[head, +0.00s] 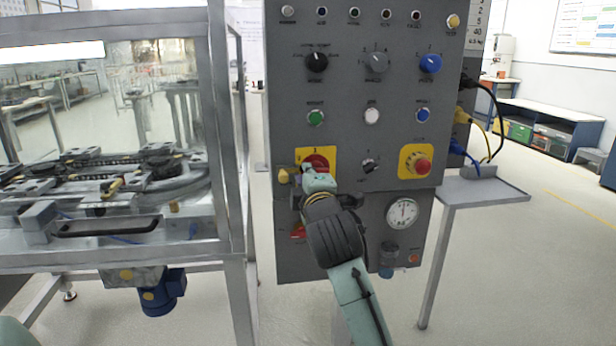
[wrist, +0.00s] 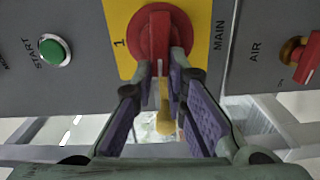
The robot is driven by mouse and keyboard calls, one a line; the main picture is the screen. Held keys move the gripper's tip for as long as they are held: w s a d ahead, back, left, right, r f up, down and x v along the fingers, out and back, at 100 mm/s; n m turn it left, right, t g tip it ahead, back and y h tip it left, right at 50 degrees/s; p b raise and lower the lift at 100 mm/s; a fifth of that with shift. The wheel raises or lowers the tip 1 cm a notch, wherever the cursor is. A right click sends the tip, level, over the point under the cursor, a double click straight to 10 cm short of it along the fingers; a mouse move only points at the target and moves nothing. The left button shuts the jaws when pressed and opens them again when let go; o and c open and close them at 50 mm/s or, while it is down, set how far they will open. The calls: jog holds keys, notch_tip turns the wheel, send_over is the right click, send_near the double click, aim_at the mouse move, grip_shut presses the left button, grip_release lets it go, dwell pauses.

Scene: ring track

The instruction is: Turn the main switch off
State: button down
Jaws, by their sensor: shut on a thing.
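The main switch is a red rotary knob (head: 317,161) on a yellow plate (head: 302,154), low on the left of the grey control panel. In the wrist view the red knob (wrist: 155,32) is close, with "MAIN" and a "1" printed beside it. My gripper (head: 312,178) is at the switch and hides part of it. In the wrist view my gripper's fingertips (wrist: 162,68) are closed around the knob's handle from both sides. The handle's exact angle is partly hidden by the fingers. A small yellow-brass piece (wrist: 165,122) shows between the fingers; I cannot tell what it is.
A green START button (wrist: 54,51) and a red AIR valve handle (wrist: 308,58) flank the switch. A red emergency button (head: 422,166) is to the right. A framed glass enclosure (head: 226,120) stands close on the left, a small side table (head: 490,190) on the right.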

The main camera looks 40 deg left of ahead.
jog(key=shift+f+n, duration=0.15)
jog(key=shift+n, duration=0.45)
jog(key=c, duration=1.6)
grip_release()
jog(key=v, duration=1.2)
